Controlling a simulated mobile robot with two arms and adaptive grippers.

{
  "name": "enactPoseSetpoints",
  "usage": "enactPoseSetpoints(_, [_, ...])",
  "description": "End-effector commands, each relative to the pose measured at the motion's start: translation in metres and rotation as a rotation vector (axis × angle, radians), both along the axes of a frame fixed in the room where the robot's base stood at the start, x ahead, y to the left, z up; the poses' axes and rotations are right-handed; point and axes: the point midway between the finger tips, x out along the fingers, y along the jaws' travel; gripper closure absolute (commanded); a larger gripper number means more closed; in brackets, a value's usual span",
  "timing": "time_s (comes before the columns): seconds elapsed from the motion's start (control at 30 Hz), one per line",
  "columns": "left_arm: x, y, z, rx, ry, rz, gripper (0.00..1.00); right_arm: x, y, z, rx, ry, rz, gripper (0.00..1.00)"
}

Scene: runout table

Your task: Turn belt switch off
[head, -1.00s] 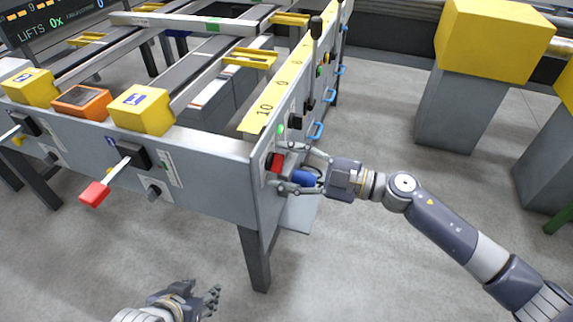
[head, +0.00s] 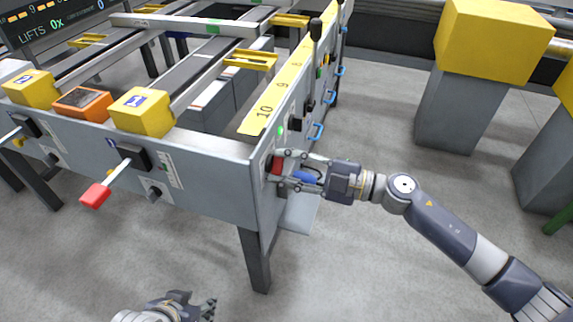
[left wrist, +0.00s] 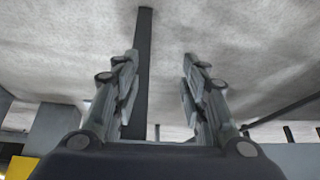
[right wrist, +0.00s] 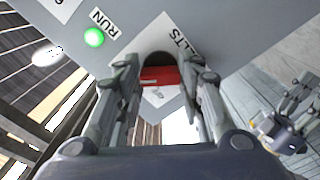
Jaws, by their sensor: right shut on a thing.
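The belt switch (head: 277,164) is a red handle on the end panel of the table. In the right wrist view the red handle (right wrist: 160,76) sits in a dark round recess beside a partly covered label ending in "LTS". My right gripper (head: 284,168) reaches it from the right and is shut on the handle, one finger on each side (right wrist: 160,92). My left gripper (head: 206,306) is low at the bottom edge of the head view. In the left wrist view its fingers (left wrist: 160,75) are apart with nothing between them.
A green lamp (right wrist: 94,37) marked RUN is lit near the switch. A black lever (head: 314,60) and blue handles (head: 317,132) are further along the panel. A red-ended lever (head: 95,195) sticks out in front. Yellow-topped posts (head: 490,40) stand at right; the floor between is clear.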

Motion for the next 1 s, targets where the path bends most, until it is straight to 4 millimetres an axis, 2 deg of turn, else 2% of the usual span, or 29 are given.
enactPoseSetpoints(0.23, [-0.02,0.006,-0.005,0.018,0.088,0.006,0.6,0.0,0.0,0.0,-0.066,-0.2,-0.001,0.89])
enactPoseSetpoints(0.47, [-0.02,0.006,-0.005,0.018,0.09,0.006,0.6,0.0,0.0,-0.001,-0.132,-0.408,0.001,0.89])
enactPoseSetpoints(0.77, [0.009,-0.004,0.002,-0.009,-0.042,-0.006,0.6,0.0,0.0,-0.002,-0.221,-0.681,0.001,0.89])
enactPoseSetpoints(1.0, [0.05,-0.017,0.021,-0.051,-0.239,-0.021,0.6,-0.001,0.0,-0.003,-0.292,-0.899,0.002,0.89])
